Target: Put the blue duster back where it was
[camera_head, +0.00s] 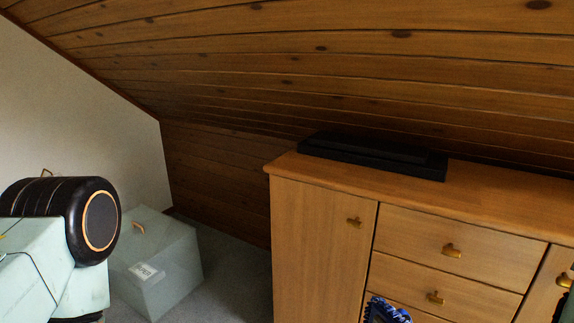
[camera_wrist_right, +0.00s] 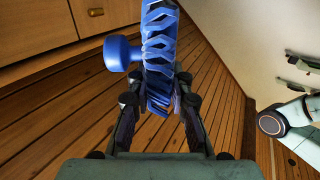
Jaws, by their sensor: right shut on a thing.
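The blue duster (camera_wrist_right: 160,40) fills the top middle of the right wrist view. It has a ridged, zigzag blue surface, and a smooth blue knob-like part (camera_wrist_right: 122,53) shows at its left. My right gripper (camera_wrist_right: 160,103) is shut on the duster, with a dark finger on each side of it. In the head view only the top of the duster (camera_head: 385,312) shows at the bottom edge, in front of the cabinet drawers. My left gripper is not in view. The spot where the duster was before cannot be told from these frames.
A wooden cabinet (camera_head: 322,235) with doors and drawers stands under a sloping plank ceiling. A long black object (camera_head: 372,157) lies on its top; the top to its right looks clear. A pale box (camera_head: 160,265) with a label stands on the grey floor at left.

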